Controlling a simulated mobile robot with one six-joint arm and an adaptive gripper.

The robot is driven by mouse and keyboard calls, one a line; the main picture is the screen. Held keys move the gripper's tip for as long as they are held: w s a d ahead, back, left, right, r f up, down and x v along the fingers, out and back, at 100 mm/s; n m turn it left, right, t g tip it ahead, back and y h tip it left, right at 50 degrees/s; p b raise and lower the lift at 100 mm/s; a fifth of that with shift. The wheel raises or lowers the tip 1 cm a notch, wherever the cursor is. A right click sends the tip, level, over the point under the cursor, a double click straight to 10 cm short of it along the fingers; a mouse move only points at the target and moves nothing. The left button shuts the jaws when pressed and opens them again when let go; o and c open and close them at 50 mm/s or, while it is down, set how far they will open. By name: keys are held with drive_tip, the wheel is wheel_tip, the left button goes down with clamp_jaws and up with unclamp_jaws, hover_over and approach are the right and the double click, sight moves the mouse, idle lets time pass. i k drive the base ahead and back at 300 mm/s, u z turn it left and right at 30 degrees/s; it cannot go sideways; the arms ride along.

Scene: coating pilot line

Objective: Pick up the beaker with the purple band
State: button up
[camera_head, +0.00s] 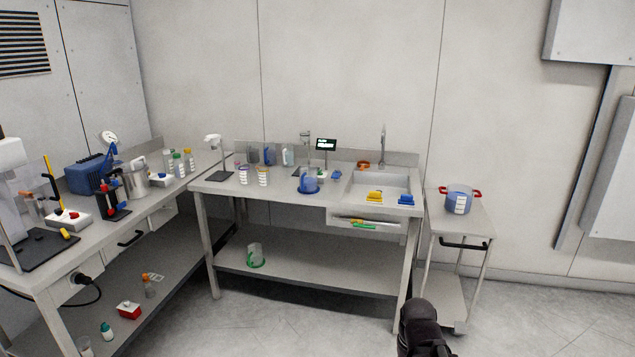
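Two small clear beakers with white markings stand side by side on the back bench, left of its middle. The left one (243,175) has a dark band that looks bluish or purple, but it is too small to be sure of the colour. The right one (263,176) has a yellow-orange band. Both look upright. A dark end part of my arm, seemingly my gripper (419,318), shows at the bottom right, in front of the bench and far from the beakers. Its fingers cannot be made out, and nothing held can be seen.
Bottles and containers line the back. A sink (382,186) is at the right. A side cart holds a blue pot (459,199). The left bench (128,222) is crowded.

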sight(244, 172)
drive_tip(key=u, duration=0.05)
drive_tip(key=i, duration=1.55)
drive_tip(key=u, duration=0.3)
drive_tip(key=i, duration=1.15)
drive_tip(key=u, duration=0.1)
